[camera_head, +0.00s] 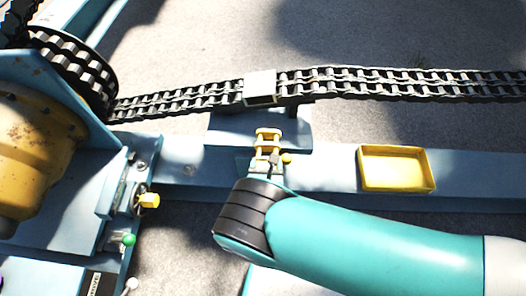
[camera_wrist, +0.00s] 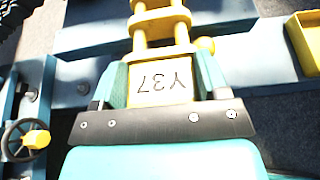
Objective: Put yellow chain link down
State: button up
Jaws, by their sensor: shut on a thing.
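The yellow chain link (camera_head: 267,136) is held at the end of my arm, above the blue beam. In the wrist view the yellow chain link (camera_wrist: 160,84) sits between the two teal fingers and carries the marking "Y37"; its far end runs out of the top of the picture. My gripper (camera_wrist: 161,85) is shut on it; in the head view my gripper (camera_head: 264,165) is partly hidden by my wrist. A yellow tray (camera_head: 397,187) with an empty inside stands on the blue beam to the right of my gripper. Its near corner shows in the wrist view (camera_wrist: 304,45).
A dark chain (camera_head: 400,84) runs across behind my gripper to the reel at left, with a pale block (camera_head: 260,86) on it. A yellow-knobbed handwheel (camera_head: 148,200) and a green-knobbed lever (camera_head: 128,239) are at left. The blue beam (camera_head: 325,170) is clear between gripper and tray.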

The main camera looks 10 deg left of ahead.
jog(key=shift+s+r, duration=0.1)
jog(key=shift+s, duration=0.3)
jog(key=w+d+r+m+g+h+p, duration=0.1)
jog(key=w+d+r+m+h+p, duration=0.25)
jog(key=w+d+r, duration=0.4)
jog(key=w+d+r+m+h+p, duration=0.35)
jog(key=d+r, duration=0.55)
jog(key=d, duration=0.3)
jog(key=d+r+m+g+h+p, duration=0.4)
jog(key=d+r, duration=0.9)
jog(key=d, duration=0.5)
jog(key=shift+s+m+h, duration=0.25)
jog(key=shift+m+h, duration=0.45)
jog(key=shift+h, duration=0.4)
